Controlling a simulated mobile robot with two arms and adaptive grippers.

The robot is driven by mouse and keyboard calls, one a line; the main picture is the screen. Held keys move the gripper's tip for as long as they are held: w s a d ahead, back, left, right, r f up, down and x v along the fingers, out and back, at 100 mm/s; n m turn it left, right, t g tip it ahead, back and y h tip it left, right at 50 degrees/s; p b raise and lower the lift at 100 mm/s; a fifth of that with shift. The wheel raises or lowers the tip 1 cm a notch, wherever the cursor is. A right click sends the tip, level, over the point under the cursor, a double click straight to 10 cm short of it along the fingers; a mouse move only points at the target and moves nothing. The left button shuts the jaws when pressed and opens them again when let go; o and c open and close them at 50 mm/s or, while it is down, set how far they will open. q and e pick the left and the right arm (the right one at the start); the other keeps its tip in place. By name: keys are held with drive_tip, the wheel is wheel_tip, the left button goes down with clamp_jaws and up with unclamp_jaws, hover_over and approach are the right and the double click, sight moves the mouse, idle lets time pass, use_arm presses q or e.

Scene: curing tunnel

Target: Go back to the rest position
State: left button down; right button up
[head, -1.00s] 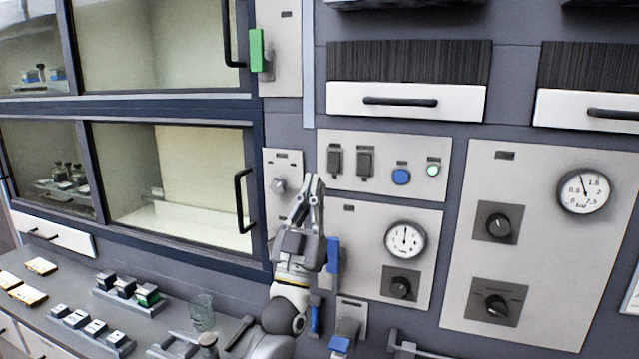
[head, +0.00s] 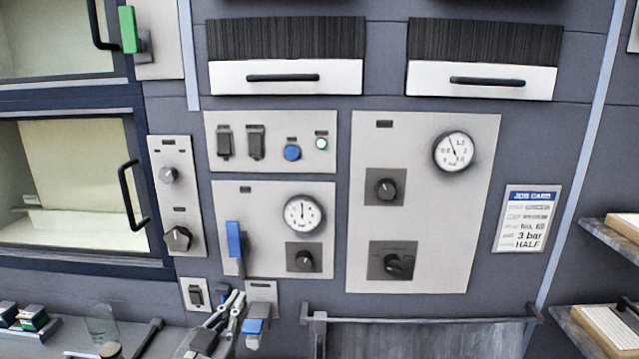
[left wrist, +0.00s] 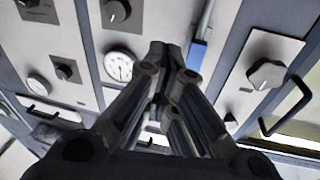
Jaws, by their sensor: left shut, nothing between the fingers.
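My left gripper (head: 232,300) is at the bottom of the head view, below the blue lever (head: 234,240) and beside a small plate with a blue-tipped switch (head: 252,327). Its fingers are together with nothing between them. In the left wrist view the shut fingers (left wrist: 165,55) point toward the wall panel, with the blue lever (left wrist: 198,55) just to their right. I cannot tell how near the fingers are to the panel. My right gripper is not in view.
A panel with a gauge (head: 303,214) and knob is above the gripper. A larger gauge panel (head: 425,215) and a job card (head: 527,220) are to its right. A rail (head: 420,319) runs low on the wall. A glass door with a black handle (head: 132,195) is at left.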

use_arm(q)
drive_tip(key=s+f+g+y, duration=0.2)
drive_tip(key=s+f+g, duration=0.6)
drive_tip(key=s+f, duration=0.75)
drive_tip(key=s+a+f+n+g+y, duration=0.15)
drive_tip(key=s+f+g, duration=0.3)
drive_tip(key=s, duration=0.45)
drive_tip(key=s+a+f+g+y, duration=0.1)
drive_tip(key=s+a+f+g, duration=0.2)
drive_tip(key=s+f, duration=0.4)
wheel_tip(320, 180, down, 27)
drive_tip(key=s+b, duration=0.1)
drive_tip(key=s, duration=0.2)
drive_tip(key=s+a+f+g+b, duration=0.1)
drive_tip(key=s+a+f+g, duration=0.1)
drive_tip(key=s+f, duration=1.3)
drive_tip(key=shift+s+a+f, duration=0.25)
drive_tip(key=shift+s+a, duration=0.25)
drive_tip(key=shift+s, duration=0.05)
